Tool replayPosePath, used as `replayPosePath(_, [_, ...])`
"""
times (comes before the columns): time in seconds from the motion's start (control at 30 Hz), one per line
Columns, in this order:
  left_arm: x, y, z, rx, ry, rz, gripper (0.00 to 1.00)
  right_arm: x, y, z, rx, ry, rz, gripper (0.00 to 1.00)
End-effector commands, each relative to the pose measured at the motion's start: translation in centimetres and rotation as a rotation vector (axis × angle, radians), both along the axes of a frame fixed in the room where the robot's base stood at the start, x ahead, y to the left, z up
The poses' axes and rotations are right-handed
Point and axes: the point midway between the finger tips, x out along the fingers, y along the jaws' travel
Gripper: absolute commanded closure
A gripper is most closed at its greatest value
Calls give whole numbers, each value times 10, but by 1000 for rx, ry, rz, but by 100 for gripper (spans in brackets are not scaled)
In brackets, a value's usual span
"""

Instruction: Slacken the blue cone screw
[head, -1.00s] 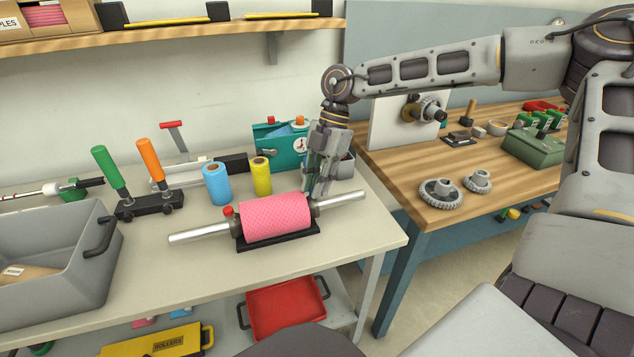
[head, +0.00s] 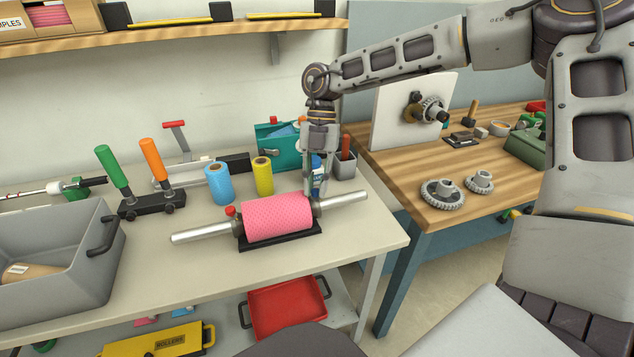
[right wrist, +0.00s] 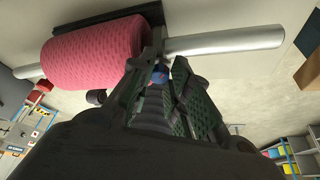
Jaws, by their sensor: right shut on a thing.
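A pink textured roll (head: 277,218) lies on a silver shaft (head: 342,201) over a black base on the bench; the roll also shows in the right wrist view (right wrist: 90,50). The blue cone screw (right wrist: 160,74) shows as a small blue knob by the roll's right end, partly hidden between my fingers. My right gripper (head: 317,192) points down at that end and is shut on the blue screw. Its fingers (right wrist: 165,80) reach both sides of the knob. A red knob (head: 231,212) stands at the roll's left end. My left gripper is not in view.
Blue (head: 219,184) and yellow (head: 263,176) rolls stand behind the pink roll. A teal box (head: 275,142) and a grey cup (head: 344,166) are near my right gripper. A grey bin (head: 60,285) stands left. The bench front is clear.

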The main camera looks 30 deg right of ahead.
Motion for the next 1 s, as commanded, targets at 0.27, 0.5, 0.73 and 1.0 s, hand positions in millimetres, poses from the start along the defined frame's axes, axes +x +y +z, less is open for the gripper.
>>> replayPosePath(0.27, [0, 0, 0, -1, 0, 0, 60, 0, 0, 0, -1, 1, 26, 100])
replayPosePath(0.5, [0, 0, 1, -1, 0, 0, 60, 0, 0, 0, 0, 0, 26, 100])
replayPosePath(0.73, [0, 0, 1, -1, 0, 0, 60, 0, 0, 0, 0, 0, 25, 60])
replayPosePath(1.0, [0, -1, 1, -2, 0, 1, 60, 0, 1, 0, 0, 0, 25, 60])
